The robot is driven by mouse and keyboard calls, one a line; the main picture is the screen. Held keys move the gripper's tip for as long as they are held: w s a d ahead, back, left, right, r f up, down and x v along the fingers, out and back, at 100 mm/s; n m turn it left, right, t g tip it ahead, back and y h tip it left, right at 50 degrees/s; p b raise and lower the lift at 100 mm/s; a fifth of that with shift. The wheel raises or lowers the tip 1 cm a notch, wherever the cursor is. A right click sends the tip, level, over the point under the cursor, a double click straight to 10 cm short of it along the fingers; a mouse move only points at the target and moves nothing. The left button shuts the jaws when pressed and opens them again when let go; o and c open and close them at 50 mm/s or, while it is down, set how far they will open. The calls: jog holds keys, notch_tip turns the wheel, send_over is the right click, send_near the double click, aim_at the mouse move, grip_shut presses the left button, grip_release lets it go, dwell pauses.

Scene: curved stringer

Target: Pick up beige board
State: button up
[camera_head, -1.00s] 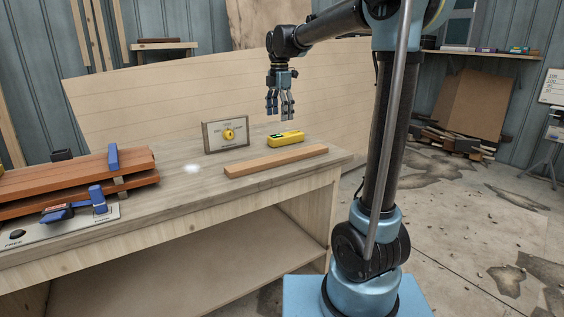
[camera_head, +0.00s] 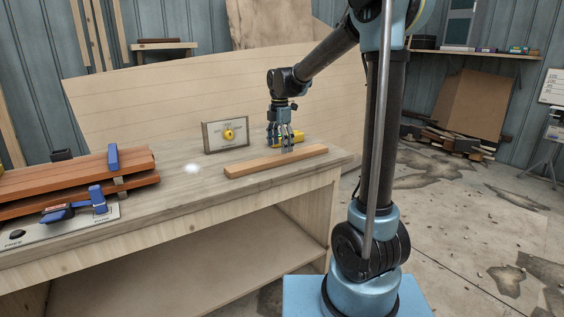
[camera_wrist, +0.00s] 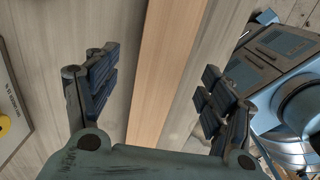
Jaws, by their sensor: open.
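The beige board (camera_head: 262,163) is a long flat strip lying on the workbench near its front right edge. In the wrist view the board (camera_wrist: 166,75) runs lengthwise between my open fingers, with gaps on both sides. My gripper (camera_head: 286,148) points down at the right half of the board, with its fingertips close to it. In the wrist view my gripper (camera_wrist: 152,85) is open and empty. Whether the fingertips are level with the board or just above it cannot be told.
A yellow device (camera_head: 298,137) is partly hidden behind my gripper. A framed panel with a yellow knob (camera_head: 228,134) stands behind the board. Stacked reddish planks (camera_head: 80,180) with blue clamps lie at the left. The workbench top (camera_head: 170,205) is clear between them.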

aim_at(281, 156)
jog(key=shift+d+f, duration=0.15)
jog(key=shift+f, duration=2.15)
jog(key=c, duration=1.6)
jog(key=shift+r, duration=0.15)
